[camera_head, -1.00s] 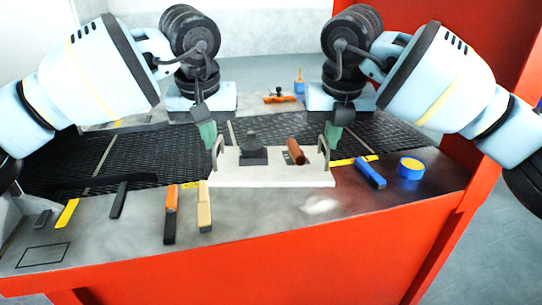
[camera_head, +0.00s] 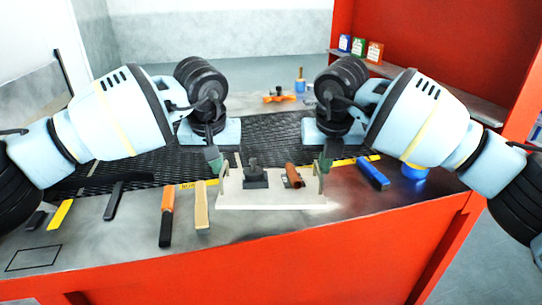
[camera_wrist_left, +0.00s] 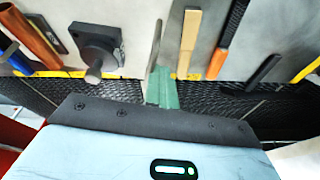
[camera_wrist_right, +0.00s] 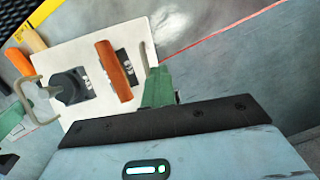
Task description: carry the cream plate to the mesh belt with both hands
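The cream plate (camera_head: 270,198) is level at the bench's front part, with a raised handle at each end. It carries a black knobbed block (camera_head: 254,179) and a brown cylinder (camera_head: 293,176). It also shows in the right wrist view (camera_wrist_right: 138,32). My left gripper (camera_head: 215,163) is at the left handle, and my right gripper (camera_head: 325,163) is at the right handle. Both look shut on the handles, though fingers partly hide the grip. The mesh belt (camera_head: 265,132) lies behind the plate. Whether the plate touches the bench cannot be told.
An orange-handled tool (camera_head: 167,215), a wooden-handled tool (camera_head: 201,208) and a black tool (camera_head: 115,201) lie left of the plate. A blue tool (camera_head: 372,174) and a blue round item (camera_head: 415,171) lie to the right. An orange item (camera_head: 279,97) sits beyond the belt.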

